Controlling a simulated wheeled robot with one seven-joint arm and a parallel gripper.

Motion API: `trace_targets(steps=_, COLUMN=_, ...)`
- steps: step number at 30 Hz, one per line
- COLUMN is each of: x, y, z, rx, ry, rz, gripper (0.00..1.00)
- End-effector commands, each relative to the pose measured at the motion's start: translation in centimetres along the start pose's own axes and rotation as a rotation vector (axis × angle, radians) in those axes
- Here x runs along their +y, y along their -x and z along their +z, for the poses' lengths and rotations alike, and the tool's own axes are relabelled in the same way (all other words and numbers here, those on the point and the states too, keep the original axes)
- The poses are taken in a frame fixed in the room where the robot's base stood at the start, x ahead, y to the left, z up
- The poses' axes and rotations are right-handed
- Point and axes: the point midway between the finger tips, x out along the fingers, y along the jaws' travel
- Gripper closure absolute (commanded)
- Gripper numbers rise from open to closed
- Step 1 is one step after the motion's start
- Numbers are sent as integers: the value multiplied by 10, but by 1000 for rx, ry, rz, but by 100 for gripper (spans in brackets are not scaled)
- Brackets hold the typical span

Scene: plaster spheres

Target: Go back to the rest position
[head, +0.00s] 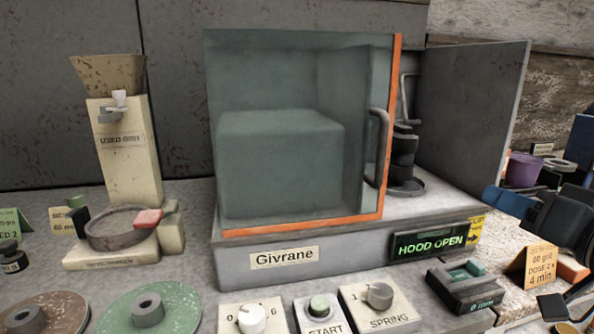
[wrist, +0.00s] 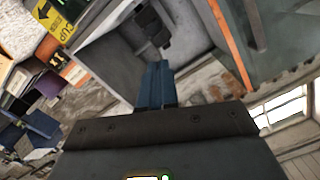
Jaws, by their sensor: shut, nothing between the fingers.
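My gripper (wrist: 157,68) shows at the middle of the wrist view. Its two blue fingers are together with nothing between them. In the head view my gripper (head: 493,197) is at the right edge, with blue fingers pointing left, in front of the grey side panel of the hood and apart from it as far as I can tell. The rest of my arm is mostly cut off by the frame edge there.
The Givrane machine (head: 348,244) stands centre, its orange-edged glass hood (head: 285,80) beside a dark column (head: 404,160); its display reads HOOD OPEN. A dial, START button (head: 320,308) and SPRING dial (head: 380,297) sit in front. An orange card (head: 540,268) stands below my gripper.

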Motion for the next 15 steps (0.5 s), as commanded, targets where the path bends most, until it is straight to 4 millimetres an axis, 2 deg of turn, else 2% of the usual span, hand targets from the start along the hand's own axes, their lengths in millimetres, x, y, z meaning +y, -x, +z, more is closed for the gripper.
trace_targets(steps=1, x=-2, y=2, z=17, rx=8, ry=-32, rz=13, gripper=100)
trace_targets(steps=8, x=-1, y=24, z=86, rx=54, ry=-109, rz=102, gripper=100)
trace_targets(steps=15, x=-7, y=72, z=156, rx=60, ry=-118, rz=212, gripper=100)
